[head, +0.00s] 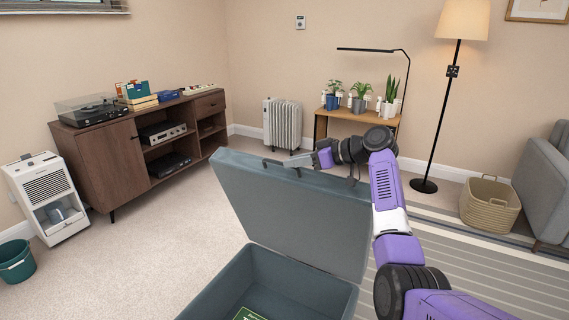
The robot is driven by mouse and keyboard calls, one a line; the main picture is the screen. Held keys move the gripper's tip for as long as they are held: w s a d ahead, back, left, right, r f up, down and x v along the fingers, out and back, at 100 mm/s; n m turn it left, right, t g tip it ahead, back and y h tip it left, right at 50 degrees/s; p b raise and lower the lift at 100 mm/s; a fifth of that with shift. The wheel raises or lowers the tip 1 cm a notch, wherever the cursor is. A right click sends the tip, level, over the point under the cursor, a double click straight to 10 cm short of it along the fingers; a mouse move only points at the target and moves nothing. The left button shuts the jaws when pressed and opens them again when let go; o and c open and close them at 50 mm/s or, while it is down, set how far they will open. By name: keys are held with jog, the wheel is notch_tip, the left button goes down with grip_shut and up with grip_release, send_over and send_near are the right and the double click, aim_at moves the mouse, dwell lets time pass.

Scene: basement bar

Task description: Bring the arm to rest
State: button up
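My purple and black arm reaches up from the lower right and bends left at the top. My gripper (300,160) is at the top edge of the raised lid (290,210) of a grey-blue chest. Its fingertips overlap the lid's edge, close to a dark handle (271,163). I cannot tell whether they touch the lid or whether they are open or shut. The chest (240,278) stands open in front of me. A green item (249,315) shows partly inside it.
A wooden cabinet (122,165) with a turntable stands at the left. A radiator (283,124) and a plant table (321,128) stand at the back. A floor lamp (447,120), a basket (490,205) and a sofa (545,185) are at the right. Carpet (140,260) left of the chest is clear.

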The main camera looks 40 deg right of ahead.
jog(key=shift+v, duration=1.1)
